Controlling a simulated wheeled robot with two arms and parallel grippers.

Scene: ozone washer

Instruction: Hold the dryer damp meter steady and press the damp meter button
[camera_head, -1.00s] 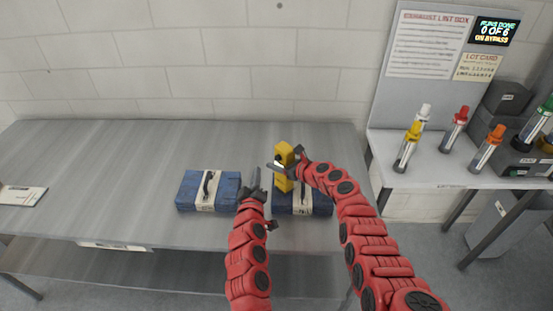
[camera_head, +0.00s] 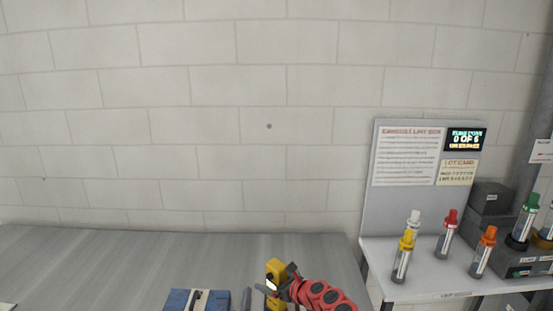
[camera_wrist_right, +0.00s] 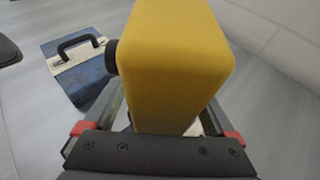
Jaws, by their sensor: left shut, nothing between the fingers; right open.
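The yellow damp meter (camera_head: 275,270) stands near the bottom edge of the head view, its lower part cut off. In the right wrist view the meter (camera_wrist_right: 175,60) fills the middle, with a black round knob (camera_wrist_right: 111,57) on its left side. My right gripper (camera_head: 284,284) is open at the meter, whose body sits between its fingers; the wrist view hides the fingertips behind the meter, so contact cannot be told.
A blue case (camera_head: 178,300) lies left of the meter; a blue case with a black handle (camera_wrist_right: 85,75) shows in the wrist view. The side table at right holds several capped tubes (camera_head: 402,258), dark boxes (camera_head: 490,198) and a notice board (camera_head: 405,205). The grey bench (camera_head: 100,265) is clear behind.

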